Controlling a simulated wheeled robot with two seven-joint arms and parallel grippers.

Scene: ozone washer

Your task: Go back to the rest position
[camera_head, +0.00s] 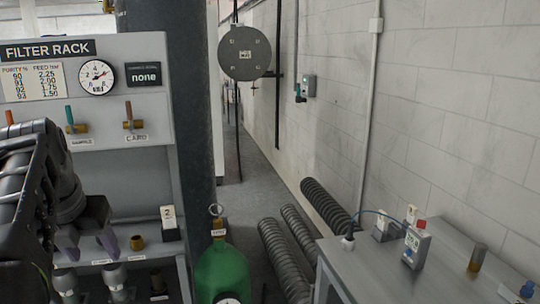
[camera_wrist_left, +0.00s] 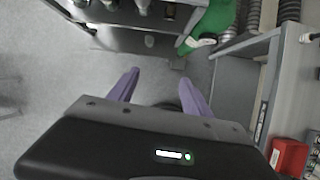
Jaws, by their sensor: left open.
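My left gripper (camera_head: 88,240) comes in from the left in the head view, in front of the lower part of the filter rack (camera_head: 150,205). Its purple fingers are apart and nothing shows between them. In the left wrist view the same gripper (camera_wrist_left: 158,90) points toward the floor and the foot of the rack, with both fingers spread and empty. My right gripper is in neither view.
A green cylinder (camera_head: 222,272) stands right of the rack. Corrugated hoses (camera_head: 285,262) lie on the floor beyond it. A grey bench (camera_head: 445,272) with a small meter (camera_head: 416,246) is at the right. A red box (camera_wrist_left: 289,157) shows in the wrist view.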

